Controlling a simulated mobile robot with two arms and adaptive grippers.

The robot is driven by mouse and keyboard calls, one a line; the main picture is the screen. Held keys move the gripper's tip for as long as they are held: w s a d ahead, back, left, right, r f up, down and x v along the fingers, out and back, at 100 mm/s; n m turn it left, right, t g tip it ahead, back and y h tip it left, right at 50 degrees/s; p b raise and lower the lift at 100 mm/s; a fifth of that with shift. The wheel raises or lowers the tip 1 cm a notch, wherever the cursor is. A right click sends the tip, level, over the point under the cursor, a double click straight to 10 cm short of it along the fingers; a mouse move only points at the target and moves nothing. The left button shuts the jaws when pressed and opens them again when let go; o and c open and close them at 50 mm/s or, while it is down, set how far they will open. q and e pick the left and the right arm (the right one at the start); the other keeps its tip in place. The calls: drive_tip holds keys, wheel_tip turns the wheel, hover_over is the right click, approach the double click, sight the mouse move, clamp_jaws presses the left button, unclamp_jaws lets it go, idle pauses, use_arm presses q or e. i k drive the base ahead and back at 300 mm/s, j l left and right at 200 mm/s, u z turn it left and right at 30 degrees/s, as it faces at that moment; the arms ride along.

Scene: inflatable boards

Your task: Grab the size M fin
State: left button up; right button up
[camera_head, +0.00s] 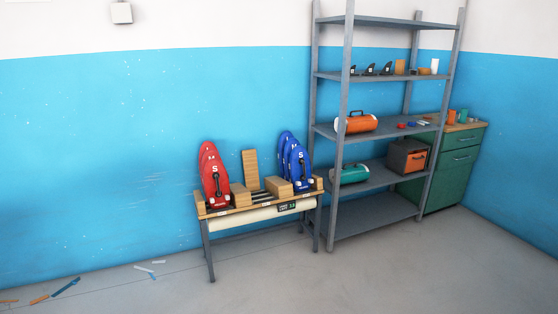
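Several small black fins (370,69) stand in a row on the second shelf from the top of the grey metal rack, towards its left end. They are too small here to read any size marking, so I cannot tell which one is size M. A rack post stands close to the leftmost fin. Neither of my grippers is in view.
The grey rack (385,130) holds an orange bag (358,123) and a teal bag (352,174). A low bench (262,207) with red boards (213,172) and blue boards (296,162) stands left of it. A green cabinet (452,170) is at right. The front floor is clear.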

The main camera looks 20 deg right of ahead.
sight(370, 71)
drive_tip(key=i+z, duration=0.4)
drive_tip(key=i, duration=0.15)
drive_tip(key=i+j+z, duration=0.1)
drive_tip(key=i+z, duration=0.35)
drive_tip(key=i+j+z, duration=0.4)
drive_tip(key=i, duration=0.2)
drive_tip(key=i+z, duration=0.2)
drive_tip(key=z, duration=0.2)
drive_tip(key=i+z, duration=0.2)
drive_tip(key=z, duration=0.25)
drive_tip(key=i+j+z, duration=0.1)
drive_tip(key=z, duration=0.3)
drive_tip(key=i+j+z, duration=0.15)
drive_tip(key=z, duration=0.25)
drive_tip(key=i+j+z, duration=0.25)
drive_tip(key=z, duration=0.15)
drive_tip(key=i+j+z, duration=0.4)
drive_tip(key=j+z, duration=0.2)
drive_tip(key=i+j+z, duration=0.1)
drive_tip(key=j+z, duration=0.2)
drive_tip(key=i+j+z, duration=0.1)
drive_tip(key=j+z, duration=0.15)
drive_tip(key=j, duration=0.2)
drive_tip(key=u, duration=3.1)
